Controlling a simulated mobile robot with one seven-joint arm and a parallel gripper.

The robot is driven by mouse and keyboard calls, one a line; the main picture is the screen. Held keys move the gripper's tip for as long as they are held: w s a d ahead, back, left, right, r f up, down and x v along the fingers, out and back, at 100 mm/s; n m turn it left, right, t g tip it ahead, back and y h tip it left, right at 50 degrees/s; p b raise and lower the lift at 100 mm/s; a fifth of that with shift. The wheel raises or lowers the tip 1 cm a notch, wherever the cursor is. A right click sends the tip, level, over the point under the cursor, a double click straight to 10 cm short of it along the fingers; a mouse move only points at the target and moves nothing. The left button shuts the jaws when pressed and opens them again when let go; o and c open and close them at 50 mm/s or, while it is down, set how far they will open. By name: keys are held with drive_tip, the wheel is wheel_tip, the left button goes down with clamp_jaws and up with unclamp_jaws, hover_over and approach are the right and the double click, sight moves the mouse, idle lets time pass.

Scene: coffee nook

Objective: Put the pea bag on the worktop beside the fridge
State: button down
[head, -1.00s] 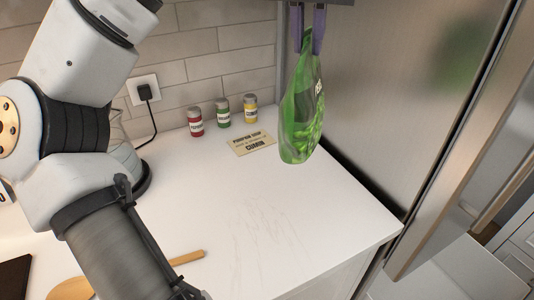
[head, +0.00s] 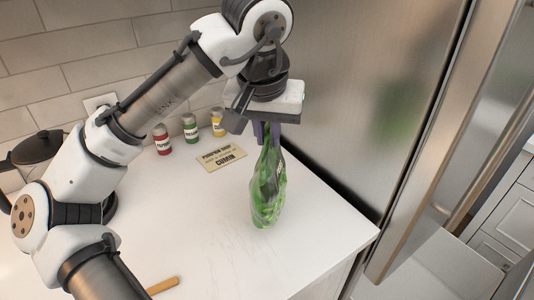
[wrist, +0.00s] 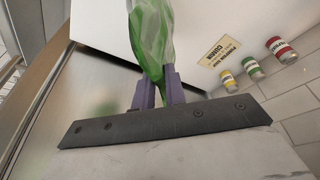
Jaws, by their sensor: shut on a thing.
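The green pea bag (head: 267,190) hangs upright from my gripper (head: 267,138), which is shut on its top edge with purple fingers. The bag is over the white worktop (head: 215,235), close to the fridge (head: 370,90). Its lower end is at or just above the surface; I cannot tell whether it touches. In the wrist view the bag (wrist: 150,35) extends away from the fingers (wrist: 158,88), with the worktop (wrist: 95,28) behind it.
Red (head: 162,140), green (head: 190,127) and yellow (head: 217,122) jars stand by the wall behind a cumin card (head: 221,157). A wooden utensil handle (head: 162,285) lies at the front. A dark kettle (head: 38,148) is at left. The worktop around the bag is clear.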

drive_tip(key=shift+f, duration=2.45)
drive_tip(key=c, duration=1.4)
unclamp_jaws()
drive_tip(key=shift+f, duration=0.1)
drive_tip(key=shift+c, duration=0.2)
drive_tip(key=v, duration=1.2)
